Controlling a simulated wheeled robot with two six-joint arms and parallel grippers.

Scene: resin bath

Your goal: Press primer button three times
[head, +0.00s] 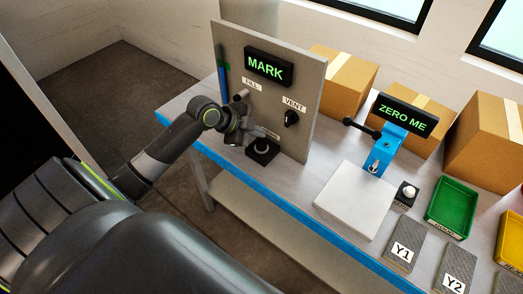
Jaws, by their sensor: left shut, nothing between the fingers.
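A black box with a pale round button (262,147) sits on the bench at the foot of a grey upright panel (293,75). A small label behind it is partly hidden and too small to read. My left gripper (250,133) is at the panel's lower left, shut and empty, just above and beside the button box. I cannot tell whether its fingertips touch the button. The panel carries a lit "MARK" display (269,67), a "FILL" label (252,85) and a black "VENT" knob (291,119). My right gripper is not in view.
On the right stand a white plate (355,200), a blue fixture (386,148) with a "ZERO ME" display (403,115), a second small button box (407,192), grey blocks Y1 (404,244) and Y2 (455,270), and a green tray (451,208). Cardboard boxes (340,82) line the back.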

